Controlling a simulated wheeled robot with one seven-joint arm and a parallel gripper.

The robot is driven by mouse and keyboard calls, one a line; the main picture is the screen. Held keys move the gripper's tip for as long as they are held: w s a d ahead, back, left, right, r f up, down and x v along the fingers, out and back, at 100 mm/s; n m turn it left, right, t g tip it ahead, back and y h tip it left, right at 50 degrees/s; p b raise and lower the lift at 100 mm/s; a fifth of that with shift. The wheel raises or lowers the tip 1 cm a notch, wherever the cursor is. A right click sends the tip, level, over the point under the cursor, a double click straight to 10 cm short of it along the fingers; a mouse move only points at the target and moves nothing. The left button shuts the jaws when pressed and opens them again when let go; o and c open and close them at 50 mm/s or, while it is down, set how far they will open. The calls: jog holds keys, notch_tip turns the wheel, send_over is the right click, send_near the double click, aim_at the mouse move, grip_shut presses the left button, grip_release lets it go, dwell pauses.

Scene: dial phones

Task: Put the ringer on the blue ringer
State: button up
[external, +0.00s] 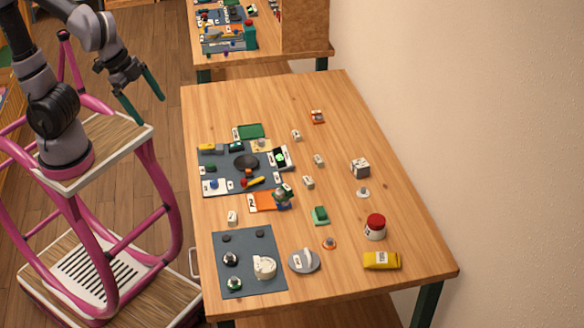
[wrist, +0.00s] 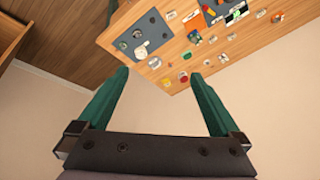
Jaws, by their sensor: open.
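My gripper (external: 152,110) is open and empty, in the air left of the table and well away from its objects. Its two green fingers also show spread in the wrist view (wrist: 159,73). I cannot tell for sure which object is the ringer or the blue ringer. A small blue piece on a white plate (external: 214,184) lies at the table's left side. A cream rounded piece (external: 264,267) and small dark round pieces sit on a blue-grey mat (external: 240,283) at the near left. A grey disc with a pale bar (external: 304,261) lies right of that mat.
The wooden table (external: 350,290) also carries a dark board crowded with small parts, a red-topped jar (external: 375,227), a yellow packet (external: 381,260) and a grey-white box (external: 360,168). A wall borders its right side. The table's far end is mostly clear.

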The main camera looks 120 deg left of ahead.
jog(key=s+d+r+m+t+h, duration=0.1)
jog(key=s+d+r+m+t, duration=0.2)
jog(key=s, duration=0.5)
jog(key=shift+s+d+r+m, duration=0.4)
jog(key=shift+d+r+m, duration=0.2)
jog(key=shift+r+m, duration=0.5)
